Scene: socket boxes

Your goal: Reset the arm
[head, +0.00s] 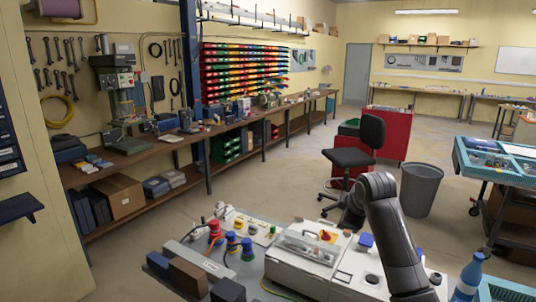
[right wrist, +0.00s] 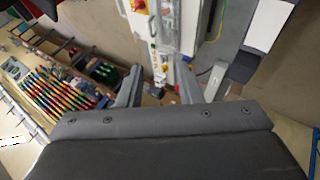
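A white socket box (head: 325,268) with a clear cover and a red-and-yellow button (head: 326,236) stands on the bench in front of me. Left of it is a paler panel with a red plug (head: 215,230) and blue plugs (head: 232,242). My right arm crosses in front of the box at the right in the head view; its gripper is hidden there. In the right wrist view my right gripper (right wrist: 160,82) has its fingers apart, with nothing seen held between them. The white box (right wrist: 160,30) shows beyond the fingertips. My left gripper is in neither view.
Brown and dark blocks (head: 188,275) lie at the bench's front left. A blue bottle (head: 468,278) stands at the right near my arm. A black chair (head: 355,155) and grey bin (head: 421,188) stand behind the bench. Open floor lies to the left.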

